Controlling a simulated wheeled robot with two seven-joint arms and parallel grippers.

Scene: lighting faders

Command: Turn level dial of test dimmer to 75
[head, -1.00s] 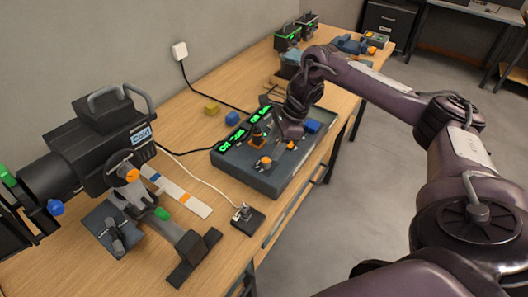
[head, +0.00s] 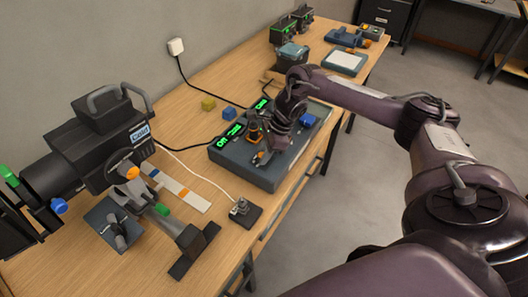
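A dark grey control box (head: 235,158) with green lit displays (head: 229,136) and orange-topped controls sits on the wooden bench; I take it for the test dimmer. The display digits are too small to read surely. An orange-topped control (head: 253,135) stands up near the displays. My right gripper (head: 264,155) is low over the box's front part, close beside this control. I cannot tell whether it touches anything or how far its fingers are apart. My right arm hides part of the panel and displays. My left gripper is out of view.
A large black stage light (head: 105,145) fills the bench's left side. A white strip (head: 185,192) and a small black switch block (head: 244,212) lie before it.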

